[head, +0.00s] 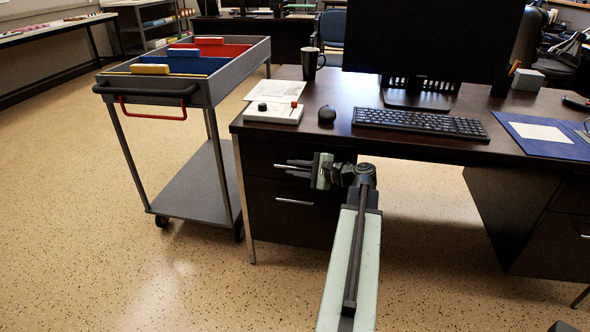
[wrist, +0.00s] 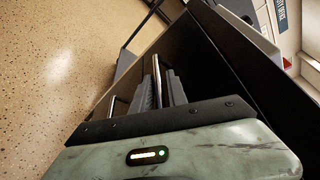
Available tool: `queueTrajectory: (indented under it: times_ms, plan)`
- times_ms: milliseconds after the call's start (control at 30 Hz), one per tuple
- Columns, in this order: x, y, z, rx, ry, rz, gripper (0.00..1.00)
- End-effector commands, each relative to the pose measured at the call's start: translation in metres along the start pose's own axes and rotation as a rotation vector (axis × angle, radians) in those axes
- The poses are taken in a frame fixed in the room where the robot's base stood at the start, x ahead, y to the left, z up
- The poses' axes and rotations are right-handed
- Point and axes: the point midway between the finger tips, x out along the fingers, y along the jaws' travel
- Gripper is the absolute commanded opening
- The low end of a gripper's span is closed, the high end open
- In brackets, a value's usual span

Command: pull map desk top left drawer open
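The dark wood desk (head: 440,150) has a left pedestal with a top drawer (head: 262,158) and a lower drawer (head: 275,222). The top drawer looks shut. Its silver bar handle (head: 284,166) is partly hidden by my gripper (head: 300,166), which reaches in from the right in front of the drawer. In the wrist view the handle bar (wrist: 156,72) lies between the two dark fingers of my gripper (wrist: 160,92). The fingers are apart, and I see no clear grip on the bar. The lower handle (head: 294,201) also shows in the wrist view (wrist: 110,107).
A grey cart (head: 190,195) with coloured folders stands just left of the desk. A keyboard (head: 420,122), mouse (head: 327,114), mug (head: 312,63), white control box (head: 273,112) and monitor (head: 420,40) are on the desktop. Speckled floor in front is clear.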

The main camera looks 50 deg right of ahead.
Motion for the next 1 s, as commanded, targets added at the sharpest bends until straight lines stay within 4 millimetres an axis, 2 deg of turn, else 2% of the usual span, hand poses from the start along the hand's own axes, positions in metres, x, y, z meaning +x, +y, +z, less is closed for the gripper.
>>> queueTrajectory:
  times_ms: [133,167,200,233,1000]
  plan:
    - [0.0001,-0.0001,0.0003,0.0,0.0,0.0,0.19]
    - [0.0001,-0.0001,0.0003,0.0,0.0,0.0,0.16]
    - [0.0001,0.0,0.0004,0.0,0.0,0.0,0.05]
    - [0.0001,-0.0001,0.0004,0.0,-0.001,0.0,0.0]
    - [0.0007,-0.0004,0.0011,0.0,-0.002,0.0,0.0]
